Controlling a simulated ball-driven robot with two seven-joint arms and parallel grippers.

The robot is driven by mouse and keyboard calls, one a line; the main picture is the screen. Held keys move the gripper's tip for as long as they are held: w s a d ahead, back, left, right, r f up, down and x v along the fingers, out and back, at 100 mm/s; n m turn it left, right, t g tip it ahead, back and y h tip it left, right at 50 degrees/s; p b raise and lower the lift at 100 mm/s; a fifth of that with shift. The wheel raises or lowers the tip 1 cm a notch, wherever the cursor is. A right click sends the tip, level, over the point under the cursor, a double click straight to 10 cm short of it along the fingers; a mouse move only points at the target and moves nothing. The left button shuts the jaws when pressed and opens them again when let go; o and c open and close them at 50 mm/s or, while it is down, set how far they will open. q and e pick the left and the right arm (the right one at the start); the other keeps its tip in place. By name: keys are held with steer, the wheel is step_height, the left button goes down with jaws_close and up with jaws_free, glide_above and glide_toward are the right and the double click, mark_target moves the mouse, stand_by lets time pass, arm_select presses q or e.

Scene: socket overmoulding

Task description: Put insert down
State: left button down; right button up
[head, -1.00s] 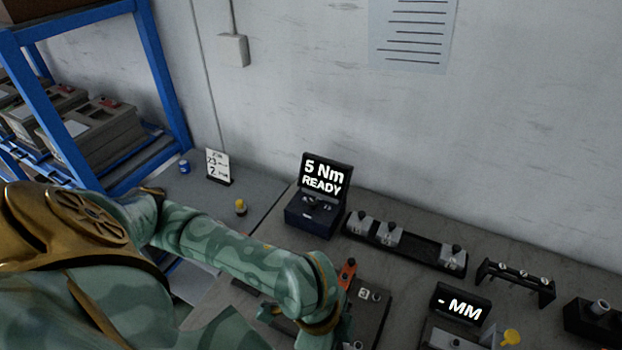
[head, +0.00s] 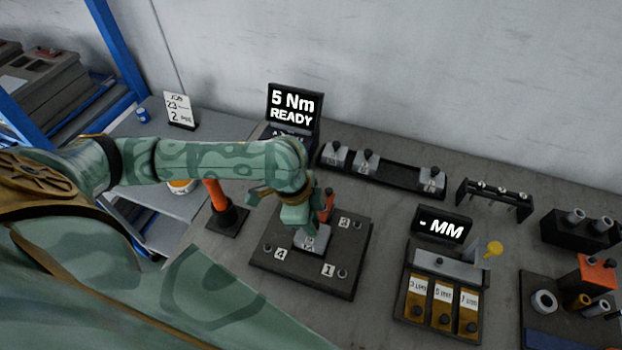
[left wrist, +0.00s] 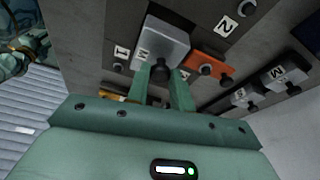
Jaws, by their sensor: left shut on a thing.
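My left gripper (head: 298,218) is shut on a grey insert (head: 312,239) over the dark numbered plate (head: 262,257). In the left wrist view the fingers (left wrist: 162,84) close around the black knob of the insert (left wrist: 165,42), which has an M label. The insert looks level and very close to the plate. I cannot tell whether it touches. Labels 4, 1 and 3 show on the plate in the head view. My right gripper is not in view.
A rack (head: 398,178) with several grey inserts stands behind the plate, near the 5 Nm READY display (head: 293,106). An orange-handled tool (head: 217,197) stands left of the plate. A gauge with an MM display (head: 441,228) and a labelled tray (head: 443,301) are to the right.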

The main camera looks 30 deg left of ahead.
arm_select(q)
steer(key=f+b, duration=0.1)
steer(key=f, duration=0.2)
steer(key=shift+w+a+f+b, duration=0.2)
steer(key=shift+f+b, duration=0.15)
steer(key=c, duration=1.2)
jaws_free()
steer(key=shift+c, duration=0.2)
steer(key=p+v, duration=0.4)
steer(key=v, duration=0.8)
steer(key=shift+d+r, duration=0.1)
